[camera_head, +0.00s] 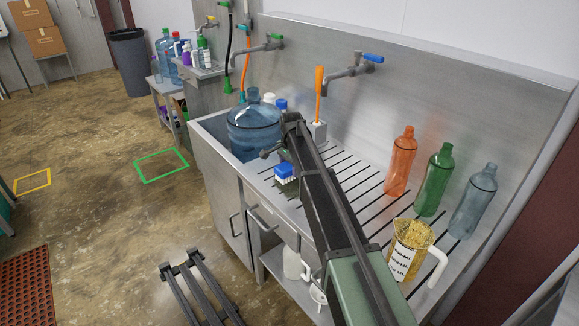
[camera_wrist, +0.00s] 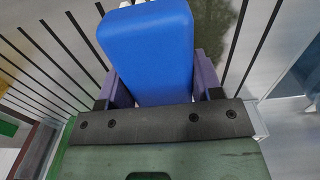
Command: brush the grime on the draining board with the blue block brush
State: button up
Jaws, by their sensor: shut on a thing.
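The blue block brush (camera_head: 284,170) is low over the left part of the grooved steel draining board (camera_head: 345,190). In the wrist view the blue brush (camera_wrist: 150,45) sits between the purple fingers of my gripper (camera_wrist: 155,88), which is shut on it. Dark greenish grime (camera_head: 287,187) shows on the board just under and beside the brush. In the wrist view, grime (camera_wrist: 213,22) shows beyond the brush's right side. I cannot tell whether the bristles touch the board. My arm hides part of the board and most of the gripper in the head view.
A large blue water jug (camera_head: 254,128) stands at the sink on the left. An orange-handled tool (camera_head: 319,95) stands upright in a holder at the back. Orange (camera_head: 400,163), green (camera_head: 434,180) and grey (camera_head: 473,203) bottles and a measuring jug (camera_head: 410,252) stand on the right.

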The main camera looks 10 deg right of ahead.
notch_tip(320, 180, down, 6)
jog(key=b, duration=0.6)
jog(key=shift+f, duration=0.25)
jog(key=shift+f+b, duration=0.75)
jog(key=shift+b, duration=0.05)
